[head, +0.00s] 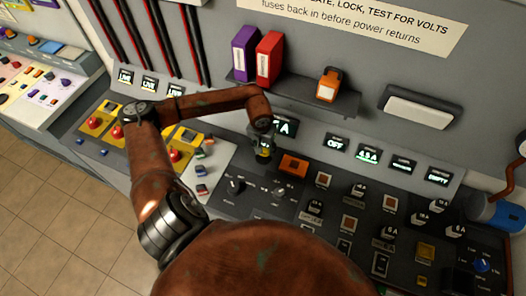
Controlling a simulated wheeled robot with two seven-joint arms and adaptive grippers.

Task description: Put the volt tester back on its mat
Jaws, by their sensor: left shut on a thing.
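My left gripper (264,146) points down over the sloped grey panel, just left of an orange rectangle. It is shut on a small dark and yellow thing (265,154), which looks like the volt tester; the fingers hide most of it. I cannot tell whether it touches the panel. The orange rectangle (293,165) has a darker middle and lies on the panel; I cannot tell for sure that it is the mat. My right gripper is not in view.
A shelf (345,104) above holds a purple binder (244,53), a red binder (269,58) and an orange box (328,85). Several switches and fuses crowd the panel to the right. Yellow plates with red buttons (94,122) sit left, partly behind my arm.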

